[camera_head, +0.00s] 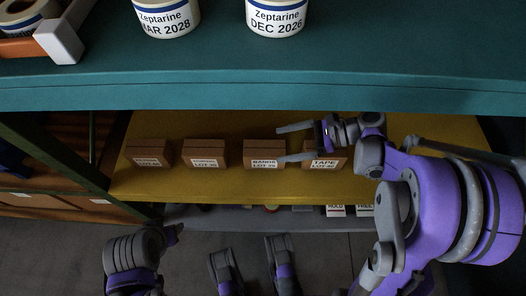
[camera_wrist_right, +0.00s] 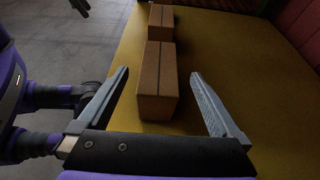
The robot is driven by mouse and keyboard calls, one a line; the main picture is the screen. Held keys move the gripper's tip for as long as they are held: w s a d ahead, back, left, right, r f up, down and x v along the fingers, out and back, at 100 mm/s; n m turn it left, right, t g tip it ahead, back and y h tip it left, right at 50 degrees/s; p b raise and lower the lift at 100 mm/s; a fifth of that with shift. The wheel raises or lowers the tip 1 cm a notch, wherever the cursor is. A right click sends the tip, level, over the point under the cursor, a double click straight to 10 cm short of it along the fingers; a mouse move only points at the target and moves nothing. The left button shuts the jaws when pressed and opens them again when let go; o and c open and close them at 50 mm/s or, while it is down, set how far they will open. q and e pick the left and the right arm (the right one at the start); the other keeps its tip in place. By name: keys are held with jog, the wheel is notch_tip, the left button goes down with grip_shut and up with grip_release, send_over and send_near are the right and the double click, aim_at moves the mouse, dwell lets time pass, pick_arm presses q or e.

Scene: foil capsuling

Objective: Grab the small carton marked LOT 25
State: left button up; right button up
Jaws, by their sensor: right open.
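A row of small brown cartons stands on the yellow shelf (camera_head: 225,189). The carton labelled BANDS (camera_head: 263,148), third from the left, seems to read LOT 25, but the digits are small. My right gripper (camera_head: 283,144) is open and reaches in from the right over the TAPE carton (camera_head: 324,165), its fingertips near the right side of the BANDS carton. In the right wrist view a carton (camera_wrist_right: 158,85) stands between and ahead of the open fingers (camera_wrist_right: 160,80), with no visible contact. My left arm shows at the lower left; its jaw state is unclear.
Two more cartons (camera_head: 206,153) (camera_head: 148,153) stand to the left in the row. A teal shelf (camera_head: 250,92) with Zeptarine rolls (camera_head: 275,17) overhangs above. A lower grey shelf (camera_head: 190,217) holds small labelled items. In the wrist view another carton (camera_wrist_right: 161,22) stands behind the nearer one.

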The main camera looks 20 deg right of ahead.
aim_at(264, 148)
jog(key=x, duration=0.2)
jog(key=shift+a+f, duration=0.1)
jog(key=shift+a, duration=0.25)
jog(key=b+x, duration=0.1)
jog(key=x, duration=0.5)
jog(key=shift+b, duration=0.3)
jog(key=shift+d, duration=0.1)
jog(key=c, duration=1.6)
